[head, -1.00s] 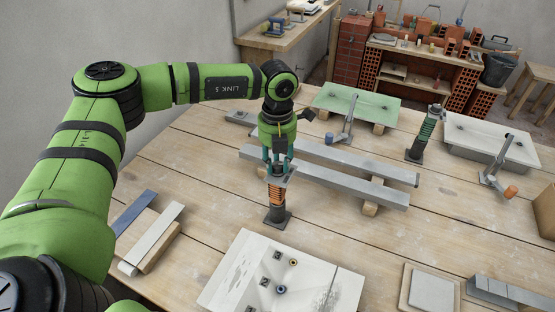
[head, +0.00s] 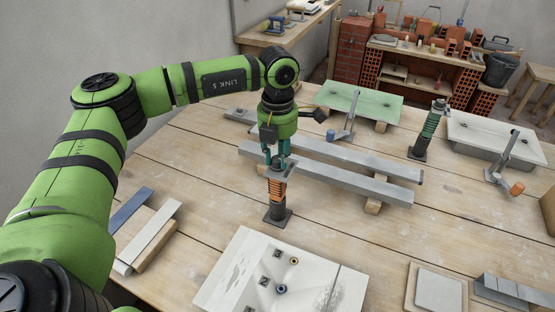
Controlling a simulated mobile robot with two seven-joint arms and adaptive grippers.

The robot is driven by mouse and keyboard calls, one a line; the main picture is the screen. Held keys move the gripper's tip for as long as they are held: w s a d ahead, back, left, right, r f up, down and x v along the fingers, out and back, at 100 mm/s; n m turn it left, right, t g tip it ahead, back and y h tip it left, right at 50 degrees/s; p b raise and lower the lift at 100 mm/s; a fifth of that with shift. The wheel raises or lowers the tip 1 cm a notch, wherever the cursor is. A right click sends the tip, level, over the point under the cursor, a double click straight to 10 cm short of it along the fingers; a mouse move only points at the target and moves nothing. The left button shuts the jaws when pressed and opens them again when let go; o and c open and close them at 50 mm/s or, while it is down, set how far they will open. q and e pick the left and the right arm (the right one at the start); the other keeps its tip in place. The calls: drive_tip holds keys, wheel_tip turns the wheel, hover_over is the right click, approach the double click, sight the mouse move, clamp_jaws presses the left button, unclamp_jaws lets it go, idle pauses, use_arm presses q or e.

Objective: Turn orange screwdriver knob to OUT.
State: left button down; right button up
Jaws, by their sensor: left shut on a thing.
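The orange ribbed screwdriver (head: 277,189) stands upright on a dark square base on the wooden table, near the middle of the head view. My left gripper (head: 278,160) points straight down over it, with its teal fingers shut on the grey knob at its top. The fingers hide much of the knob, and I cannot read any OUT mark. A similar green ribbed screwdriver (head: 430,130) stands on its own base at the right rear, apart from my arm. My right gripper is not in view.
A white panel (head: 235,270) with small fittings lies in front. Long grey bars (head: 340,173) lie behind the screwdriver. A green panel (head: 365,98), a white tray (head: 490,140) and upright levers stand farther back. Flat strips (head: 150,237) lie at left.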

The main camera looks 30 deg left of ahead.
sight(278, 158)
use_arm(q)
drive_tip(key=m+b, duration=0.1)
drive_tip(key=m, duration=0.2)
drive_tip(key=shift+f+b, duration=0.2)
drive_tip(key=shift+b, duration=0.15)
drive_tip(key=shift+r+m+b, duration=0.1)
drive_tip(key=shift+m+b, duration=0.25)
drive_tip(key=shift+m, duration=0.55)
drive_tip(key=c, duration=0.9)
unclamp_jaws()
drive_tip(key=shift+c, duration=0.2)
drive_tip(key=shift+r, duration=0.15)
wheel_tip(278, 158, up, 12)
